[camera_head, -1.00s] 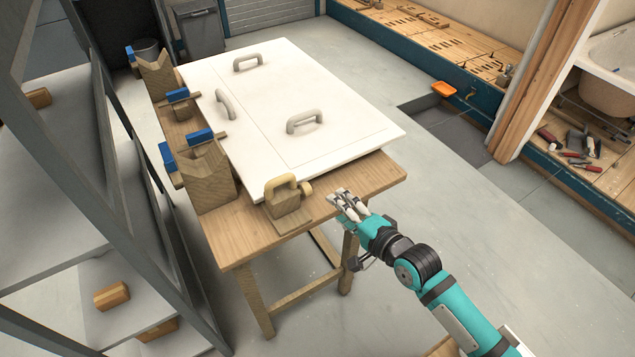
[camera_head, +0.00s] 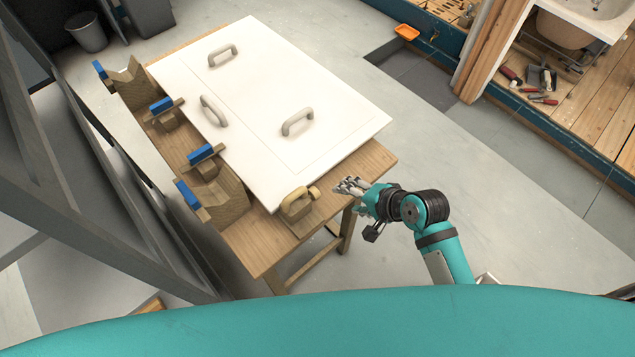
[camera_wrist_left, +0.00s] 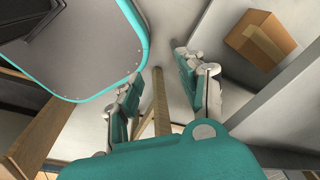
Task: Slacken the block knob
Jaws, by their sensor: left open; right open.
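The wooden block (camera_head: 300,222) stands at the near corner of the wooden table (camera_head: 254,252).
A white panel (camera_head: 340,125) with several grey handles lies on the table. Wooden V-blocks and blue-handled pieces (camera_head: 201,153) line its left side. Grey shelving (camera_head: 70,190) stands at the left. A cardboard-brown box (camera_wrist_left: 261,40) shows in the left wrist view.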

